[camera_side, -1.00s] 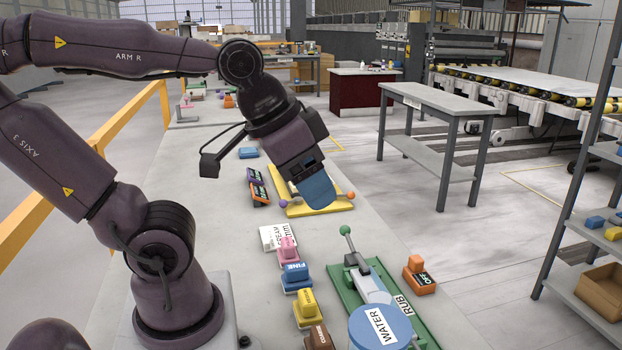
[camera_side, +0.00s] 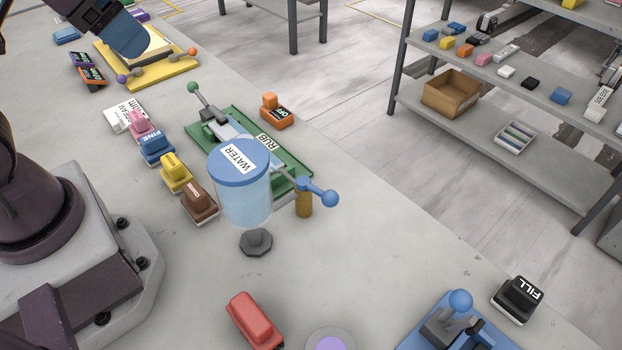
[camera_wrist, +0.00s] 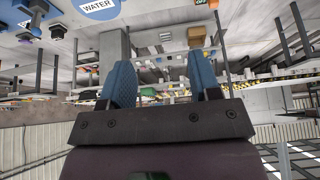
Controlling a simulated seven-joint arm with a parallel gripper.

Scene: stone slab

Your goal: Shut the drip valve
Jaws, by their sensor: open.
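The clear water tank (camera_side: 246,200) has a blue lid labelled WATER and stands above a dark foot (camera_side: 256,241). At its right side is the drip valve, with a blue lever (camera_side: 318,191) ending in a ball and a brass spout (camera_side: 304,203) below. The lever points out to the right. My gripper (camera_side: 130,38) is at the top left of the side view, above the yellow board and well away from the valve. In the wrist view my gripper (camera_wrist: 160,62) has its two blue fingers apart with nothing between them. The tank's lid (camera_wrist: 98,6) shows at the top left there.
A green RUB board (camera_side: 290,165) lies behind the tank. Several coloured blocks, including a brown one (camera_side: 200,203), line its left. A yellow board (camera_side: 150,72) is at the back. A red block (camera_side: 255,320) and blue lever fixture (camera_side: 455,325) are in front.

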